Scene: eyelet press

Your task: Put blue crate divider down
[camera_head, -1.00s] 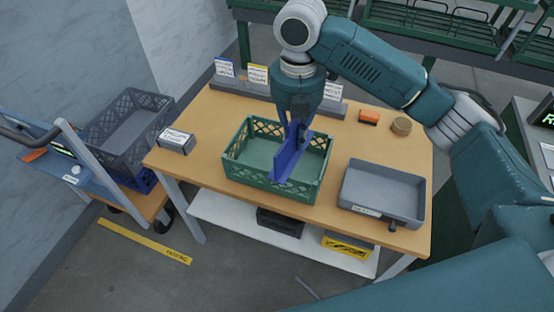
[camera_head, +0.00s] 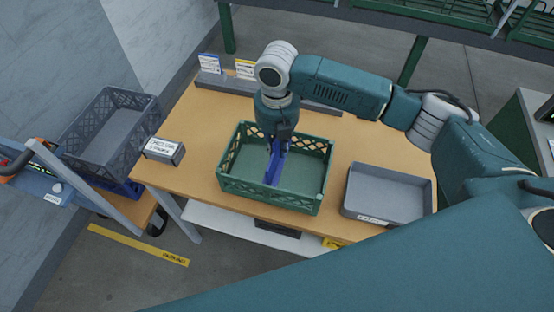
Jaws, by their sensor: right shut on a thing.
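The blue crate divider (camera_head: 273,171) is a thin upright panel. It is inside the green crate (camera_head: 265,195) on the wooden table, running lengthwise away from me, a little left of the crate's middle. My right gripper (camera_head: 279,148) points down over the crate and is shut on the divider's upper edge, hiding part of it. I cannot tell whether the divider's lower edge touches the crate floor. My left gripper is not in view.
A grey tray (camera_head: 388,195) stands right of the crate on the wooden table (camera_head: 200,135). A labelled block (camera_head: 164,151) is at the table's left. Card holders line the back edge. A grey crate (camera_head: 110,131) sits on a cart at the left.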

